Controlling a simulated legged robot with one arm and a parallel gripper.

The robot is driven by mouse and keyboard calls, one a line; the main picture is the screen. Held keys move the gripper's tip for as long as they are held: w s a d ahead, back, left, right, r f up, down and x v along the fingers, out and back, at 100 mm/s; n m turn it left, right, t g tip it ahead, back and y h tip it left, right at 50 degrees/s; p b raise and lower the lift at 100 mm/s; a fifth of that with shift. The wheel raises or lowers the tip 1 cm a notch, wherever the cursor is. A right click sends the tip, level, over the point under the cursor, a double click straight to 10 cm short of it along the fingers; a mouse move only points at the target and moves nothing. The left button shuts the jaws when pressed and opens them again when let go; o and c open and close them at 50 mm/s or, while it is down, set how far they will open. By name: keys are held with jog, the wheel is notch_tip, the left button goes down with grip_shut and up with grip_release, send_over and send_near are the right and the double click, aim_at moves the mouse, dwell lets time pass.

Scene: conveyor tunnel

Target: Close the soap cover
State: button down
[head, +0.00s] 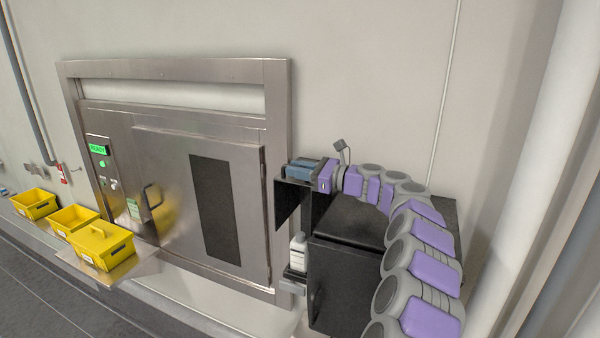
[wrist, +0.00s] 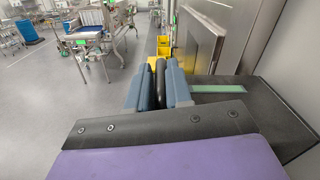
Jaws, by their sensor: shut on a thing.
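The black soap cover (head: 286,204) stands beside the black cabinet, above a white soap bottle (head: 298,252). The bottle stands in a narrow bay at the cabinet's left side. My gripper (head: 301,166) is at the top edge of the cover, reaching in from the right. In the wrist view, its two blue-grey fingers (wrist: 158,88) are closed around a narrow black part (wrist: 154,78), which looks like the edge of the cover. The fingers and my arm hide part of the cover, so I cannot tell its exact angle.
The black cabinet (head: 345,275) stands under my arm. A steel door (head: 238,150) with a dark window and a green-lit panel (head: 97,150) is to the left. Open floor (wrist: 70,95) shows in the wrist view.

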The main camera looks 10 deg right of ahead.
jog(key=s+a+f+n+b, duration=0.1)
jog(key=f+b, duration=0.1)
jog(key=s+a+f+n+b, duration=0.1)
jog(key=s+f+b, duration=0.1)
jog(key=shift+s+a+b, duration=0.1)
jog(key=shift+s+b, duration=0.05)
jog(key=shift+b, duration=0.2)
jog(key=c, duration=1.4)
grip_release()
jog(key=shift+o, duration=1.4)
jog(key=shift+w, duration=0.25)
jog(key=shift+s+r, duration=0.1)
jog(key=shift+s, duration=0.05)
jog(key=shift+d, duration=0.2)
